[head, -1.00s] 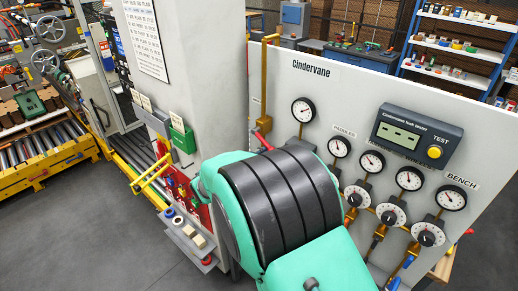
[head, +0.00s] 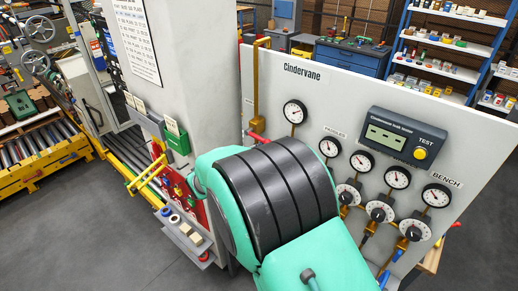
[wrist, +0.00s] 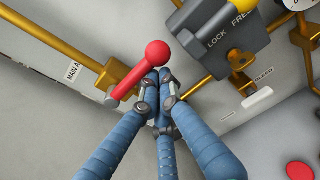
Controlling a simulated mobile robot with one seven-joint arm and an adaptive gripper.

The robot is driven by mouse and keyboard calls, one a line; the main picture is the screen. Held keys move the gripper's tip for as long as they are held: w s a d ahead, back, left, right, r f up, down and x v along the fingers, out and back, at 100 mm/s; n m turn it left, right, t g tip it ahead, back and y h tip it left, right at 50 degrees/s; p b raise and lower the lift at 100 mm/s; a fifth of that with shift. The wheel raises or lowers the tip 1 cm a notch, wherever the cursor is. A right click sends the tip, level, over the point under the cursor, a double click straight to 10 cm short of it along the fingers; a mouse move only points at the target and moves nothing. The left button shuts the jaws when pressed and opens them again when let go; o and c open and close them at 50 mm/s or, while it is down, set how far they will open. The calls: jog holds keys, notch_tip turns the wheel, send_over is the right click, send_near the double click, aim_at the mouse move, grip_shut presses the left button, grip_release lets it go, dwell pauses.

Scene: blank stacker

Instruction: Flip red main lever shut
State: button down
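The red main lever (wrist: 138,75) shows in the wrist view, with a round ball end (wrist: 157,53). It slants from its pivot on a brass pipe at lower left up to the ball at upper right. My gripper (wrist: 158,78) has its blue fingers drawn together, tips meeting just below the ball and right of the shaft. The tips look very close to the lever; I cannot tell whether they touch it. In the head view a bit of the red lever (head: 257,137) shows at the brass pipe, above my dark and teal arm, which hides the gripper.
A grey block marked LOCK FREE (wrist: 222,45) with a yellow part sits right of the lever. A MAIN label (wrist: 74,72) is at left. The Cindervane panel (head: 350,90) carries gauges, dials and a leak tester (head: 402,138). A red button (wrist: 300,170) is at lower right.

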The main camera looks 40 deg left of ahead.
dwell(0.3)
jog(key=s+f+b, duration=0.2)
jog(key=s, duration=0.7)
jog(key=shift+f, duration=0.25)
dwell(0.7)
